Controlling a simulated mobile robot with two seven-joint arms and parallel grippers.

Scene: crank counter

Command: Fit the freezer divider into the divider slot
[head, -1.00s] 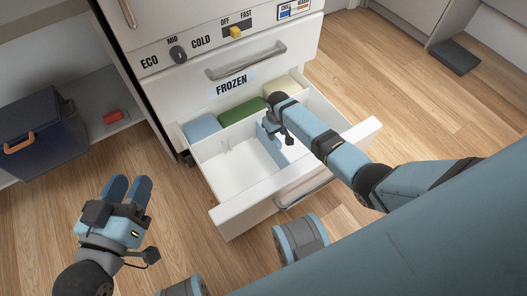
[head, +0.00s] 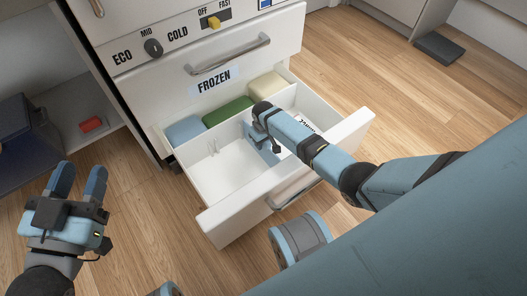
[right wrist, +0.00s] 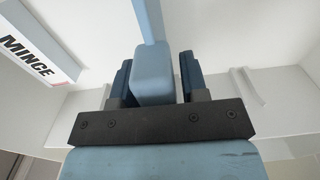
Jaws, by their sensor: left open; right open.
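The freezer divider is a light blue panel (head: 269,156) in the open white drawer, mostly hidden by my right arm in the head view. In the right wrist view its thick grip block (right wrist: 152,75) stands between the two dark fingers of my right gripper (right wrist: 152,72), with a thin edge running upward. My right gripper is open around it, with a gap showing on the right. White ribs (head: 213,147) show on the drawer's back wall, and a rib (right wrist: 250,87) stands right of the gripper. I cannot tell whether the divider sits in a slot. My left gripper (head: 78,182) is open and empty, left of the drawer.
A MINCE packet (right wrist: 36,58) lies in the drawer beside the divider. Blue, green (head: 228,111) and cream (head: 267,87) blocks fill the strip behind. A dark bin (head: 28,145) and a red item (head: 91,124) stand at left. The drawer's left compartment is empty.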

